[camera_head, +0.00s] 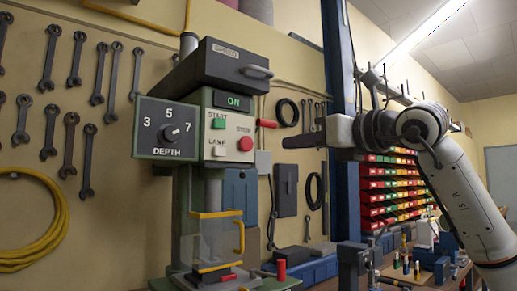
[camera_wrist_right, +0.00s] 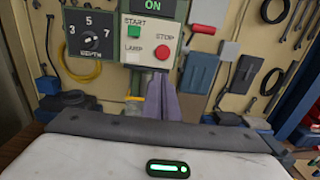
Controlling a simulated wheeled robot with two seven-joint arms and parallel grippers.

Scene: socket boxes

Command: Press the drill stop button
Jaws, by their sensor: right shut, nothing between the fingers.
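The drill press (camera_head: 205,90) stands at the left of the head view against the wall. Its front panel has a red round stop button (camera_head: 245,144), a green start button (camera_head: 218,123) and a green lit display (camera_head: 233,102) reading ON. In the right wrist view the stop button (camera_wrist_right: 164,52) is at the upper middle, labelled STOP. My right gripper (camera_head: 287,141) is shut and empty, to the right of the panel, with a visible gap to the button. In the wrist view its fingers (camera_wrist_right: 163,92) point up, below the button. My left gripper is not in view.
A depth dial (camera_head: 168,130) sits left of the panel. A clear guard (camera_head: 215,240) with yellow edges is below it. A red-tipped lever (camera_head: 267,123) sticks out right of the panel. A blue post (camera_head: 340,60) and coloured bins (camera_head: 388,190) are behind my right arm.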

